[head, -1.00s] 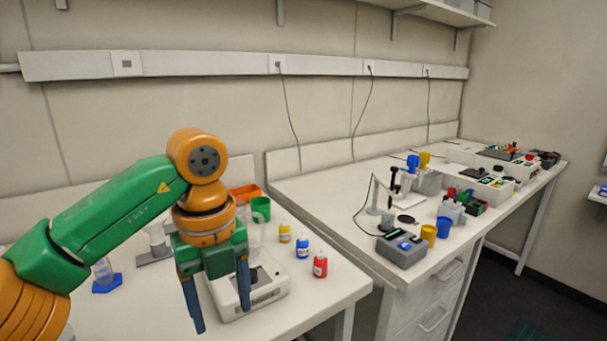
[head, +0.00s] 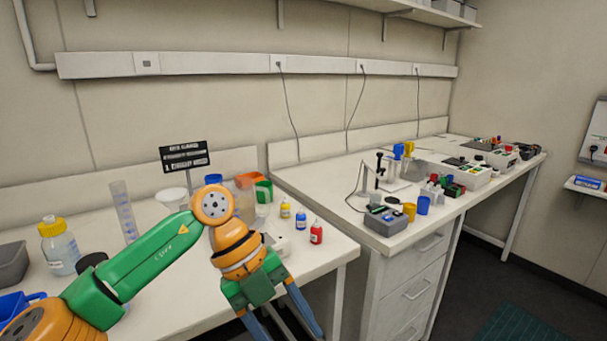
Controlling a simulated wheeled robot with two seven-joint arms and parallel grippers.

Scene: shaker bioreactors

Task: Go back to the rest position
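My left arm comes in from the lower left over the near bench. Its gripper (head: 288,318) hangs at the bench's front edge, pointing down and a little right, with its two blue fingers apart. Nothing shows between the fingers, and the tips run close to the bottom of the picture. My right gripper is out of view. Part of a white device (head: 277,243) shows behind the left wrist.
Small yellow (head: 285,209), blue (head: 300,219) and red (head: 316,233) bottles stand right of my wrist. A yellow-capped bottle (head: 58,247), a cylinder (head: 123,212) and a black sign (head: 184,156) stand left. A second bench (head: 345,215) holds instruments.

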